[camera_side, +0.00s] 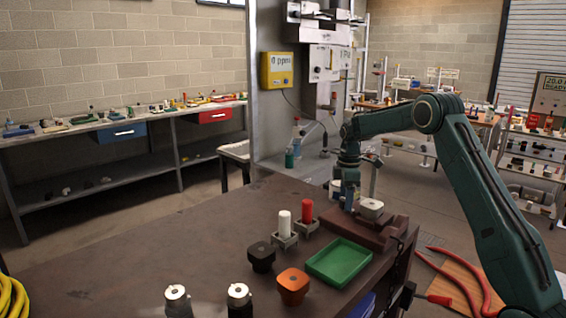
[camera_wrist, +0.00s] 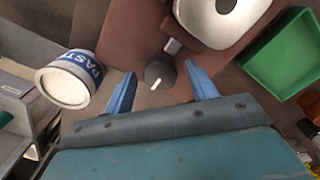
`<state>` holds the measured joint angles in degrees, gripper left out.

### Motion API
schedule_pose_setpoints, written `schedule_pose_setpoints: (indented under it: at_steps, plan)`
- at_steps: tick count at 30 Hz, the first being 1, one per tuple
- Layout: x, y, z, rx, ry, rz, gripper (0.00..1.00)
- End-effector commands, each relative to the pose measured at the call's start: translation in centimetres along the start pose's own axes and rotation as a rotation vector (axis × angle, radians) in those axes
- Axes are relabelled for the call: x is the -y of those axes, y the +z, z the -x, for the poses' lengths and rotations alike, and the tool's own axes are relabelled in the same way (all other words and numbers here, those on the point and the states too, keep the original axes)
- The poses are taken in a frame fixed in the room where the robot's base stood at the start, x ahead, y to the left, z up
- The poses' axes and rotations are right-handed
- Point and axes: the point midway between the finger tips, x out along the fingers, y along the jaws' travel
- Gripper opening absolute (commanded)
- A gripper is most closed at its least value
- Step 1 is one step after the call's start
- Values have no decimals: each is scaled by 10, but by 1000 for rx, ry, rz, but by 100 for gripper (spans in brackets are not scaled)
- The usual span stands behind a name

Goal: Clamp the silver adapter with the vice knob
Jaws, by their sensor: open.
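The silver adapter (camera_side: 371,205) sits on the brown vice (camera_side: 382,232) at the right end of the bench. In the wrist view the adapter (camera_wrist: 222,16) is at the top, cut off by the frame. The dark grey vice knob (camera_wrist: 160,73), with a white mark, is joined to the vice by a short stem. My gripper (camera_wrist: 159,71) is open, with one blue finger on each side of the knob and a visible gap on both sides. In the side view my gripper (camera_side: 347,203) points down beside the vice and hides the knob.
A green tray (camera_side: 340,263) lies in front of the vice. A paste jar (camera_wrist: 68,82) stands left of my gripper in the wrist view. White (camera_side: 284,225) and red (camera_side: 306,212) cylinders, a black piece (camera_side: 261,256) and an orange piece (camera_side: 293,286) stand nearby.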

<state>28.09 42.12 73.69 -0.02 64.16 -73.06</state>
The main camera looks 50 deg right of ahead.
Motion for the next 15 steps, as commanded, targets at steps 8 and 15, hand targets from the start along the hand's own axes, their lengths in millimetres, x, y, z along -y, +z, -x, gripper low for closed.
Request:
schedule_pose_setpoints:
  at_steps: [8, 15]
  plan:
    - [0, 0, -7, 0, 0, 0, 57]
    - [0, 0, -7, 0, 0, 0, 41]
